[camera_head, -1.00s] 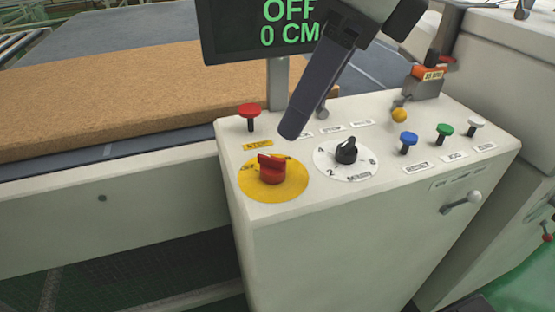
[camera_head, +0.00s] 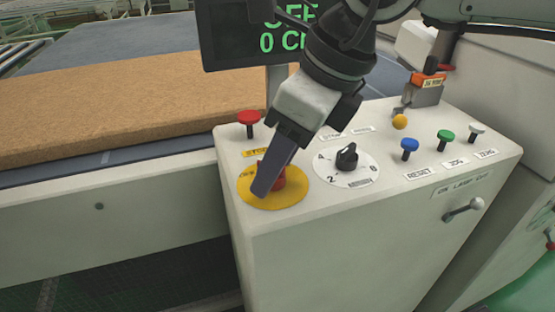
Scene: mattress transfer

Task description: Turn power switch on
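The red rotary switch (camera_head: 281,180) sits on a round yellow plate (camera_head: 291,198) at the front left of the white control panel. My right gripper (camera_head: 266,183) reaches down to it from the upper right. A dark finger covers much of the knob, with red showing on both sides of it. Only this finger is clear, so I cannot tell whether the gripper is closed on the knob. The display (camera_head: 236,42) shows green text, partly covered by my arm; "0" is readable.
A red stop button (camera_head: 249,118) stands behind the switch. A black dial (camera_head: 347,156) is to its right, then blue (camera_head: 408,143), green (camera_head: 445,137) and white (camera_head: 477,131) buttons. A brown mattress (camera_head: 130,85) lies on the conveyor at left.

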